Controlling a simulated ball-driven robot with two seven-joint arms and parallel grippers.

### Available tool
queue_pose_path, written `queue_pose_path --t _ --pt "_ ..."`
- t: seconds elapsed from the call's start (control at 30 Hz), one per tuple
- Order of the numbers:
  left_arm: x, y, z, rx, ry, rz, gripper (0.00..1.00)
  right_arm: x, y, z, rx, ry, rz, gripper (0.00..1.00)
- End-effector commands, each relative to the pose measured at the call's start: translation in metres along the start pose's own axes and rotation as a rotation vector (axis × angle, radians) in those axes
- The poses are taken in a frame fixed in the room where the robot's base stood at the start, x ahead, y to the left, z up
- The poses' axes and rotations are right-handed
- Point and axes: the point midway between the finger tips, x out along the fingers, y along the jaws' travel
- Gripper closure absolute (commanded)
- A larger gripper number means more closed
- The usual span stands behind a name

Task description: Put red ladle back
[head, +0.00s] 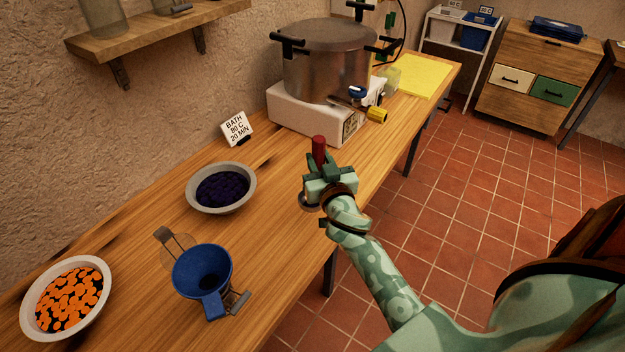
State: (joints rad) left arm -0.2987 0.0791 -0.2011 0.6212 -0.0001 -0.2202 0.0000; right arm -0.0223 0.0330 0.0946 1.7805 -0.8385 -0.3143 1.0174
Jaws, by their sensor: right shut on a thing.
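The red ladle (319,148) is upright in my right gripper (325,172). Its red handle end sticks up above the jaws. My right gripper is shut on it over the right part of the wooden counter. A small round grey shape (309,200) shows just below the gripper, at the counter; I cannot tell whether it is the ladle's bowl or a separate rest. The gripper hides the ladle's middle. My left gripper is not in view.
A blue funnel (203,270) sits on a jar at the front. A bowl of dark fruit (221,188) and a bowl of orange slices (66,299) stand left. A pot (327,62) on a white heater (318,113) and a sign (237,128) stand behind. A yellow cloth (418,75) lies far right.

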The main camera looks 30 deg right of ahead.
Motion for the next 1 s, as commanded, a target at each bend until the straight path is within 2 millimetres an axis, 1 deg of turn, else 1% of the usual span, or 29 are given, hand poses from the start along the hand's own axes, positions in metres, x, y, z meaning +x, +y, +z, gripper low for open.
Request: queue_pose_path --t 0.03,0.23,0.3,0.4,0.47,0.67,0.7,0.73,0.77,1.0 --pt "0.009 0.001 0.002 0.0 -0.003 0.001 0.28 0.006 -0.003 0.011 0.0 0.001 -0.001 0.97" --pt "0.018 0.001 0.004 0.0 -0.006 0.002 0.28 0.018 -0.007 0.024 0.002 0.002 0.0 0.97" --pt "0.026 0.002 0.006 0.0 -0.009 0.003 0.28 0.023 -0.009 0.036 0.001 0.0 -0.001 0.97" --pt "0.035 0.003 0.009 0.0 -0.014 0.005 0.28 0.022 -0.009 0.052 0.001 -0.002 0.0 0.97" --pt "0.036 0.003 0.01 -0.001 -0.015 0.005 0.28 0.021 -0.009 0.055 0.0 0.0 -0.001 0.97" --pt "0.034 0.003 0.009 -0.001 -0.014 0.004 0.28 0.021 -0.009 0.053 0.002 -0.001 -0.002 0.97" --pt "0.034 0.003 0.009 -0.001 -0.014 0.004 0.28 0.021 -0.009 0.054 0.001 -0.002 -0.001 0.65" --pt "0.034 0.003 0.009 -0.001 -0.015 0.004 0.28 0.021 -0.009 0.054 0.001 -0.002 -0.001 0.57" --pt "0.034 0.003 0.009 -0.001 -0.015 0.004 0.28 0.021 -0.009 0.054 0.001 -0.002 -0.001 0.52" --pt "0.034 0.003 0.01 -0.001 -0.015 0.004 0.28 0.021 -0.009 0.053 0.001 0.0 -0.001 0.52"
